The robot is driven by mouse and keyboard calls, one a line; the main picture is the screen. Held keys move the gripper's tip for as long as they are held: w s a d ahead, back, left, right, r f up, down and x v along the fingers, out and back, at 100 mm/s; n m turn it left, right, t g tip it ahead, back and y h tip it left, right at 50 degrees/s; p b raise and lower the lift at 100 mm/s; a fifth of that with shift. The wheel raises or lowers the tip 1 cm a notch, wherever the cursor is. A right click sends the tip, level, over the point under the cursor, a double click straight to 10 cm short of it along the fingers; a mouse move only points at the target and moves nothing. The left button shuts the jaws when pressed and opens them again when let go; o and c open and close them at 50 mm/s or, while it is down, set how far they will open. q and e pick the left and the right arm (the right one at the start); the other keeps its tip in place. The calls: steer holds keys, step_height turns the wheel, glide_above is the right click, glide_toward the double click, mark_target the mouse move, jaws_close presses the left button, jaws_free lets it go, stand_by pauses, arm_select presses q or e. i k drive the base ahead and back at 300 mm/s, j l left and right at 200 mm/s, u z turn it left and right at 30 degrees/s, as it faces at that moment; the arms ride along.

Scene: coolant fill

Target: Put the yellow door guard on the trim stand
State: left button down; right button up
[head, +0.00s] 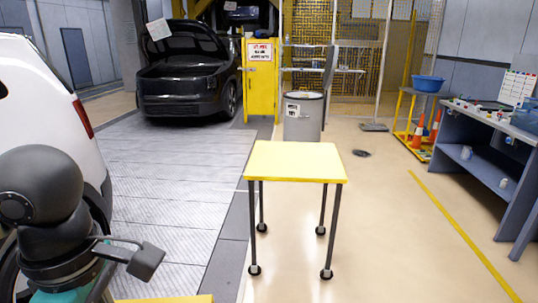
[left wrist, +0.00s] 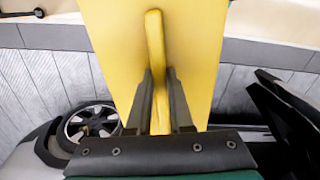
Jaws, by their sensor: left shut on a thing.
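The yellow door guard (left wrist: 205,40) is a flat yellow panel with a raised bar-like grip. My left gripper (left wrist: 160,88) is shut on that grip, one dark finger on each side, in the left wrist view. A yellow strip (head: 165,299) at the bottom edge of the head view looks like part of the guard. The stand with a flat yellow top (head: 295,161), thin dark legs and small round feet is in the middle of the head view, apparently the trim stand. Its top is bare. The left gripper's fingers are hidden in the head view; my right gripper is not in view.
A white car (head: 40,105) is close on the left, with its wheel (left wrist: 90,125) in the left wrist view. A grey bin (head: 303,117) and yellow cabinet (head: 260,77) are behind the stand. A blue workbench (head: 490,165) is at right. The floor (head: 400,240) right of the stand is clear.

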mark_target(290, 159)
steer(key=i, duration=0.9)
steer(key=i+z, duration=0.15)
steer(key=i, duration=0.75)
steer(key=i+j, duration=0.15)
steer(key=i, duration=0.75)
steer(key=i+j+z, duration=0.1)
steer(key=i, duration=0.8)
steer(key=z, duration=0.3)
steer(key=i, duration=0.05)
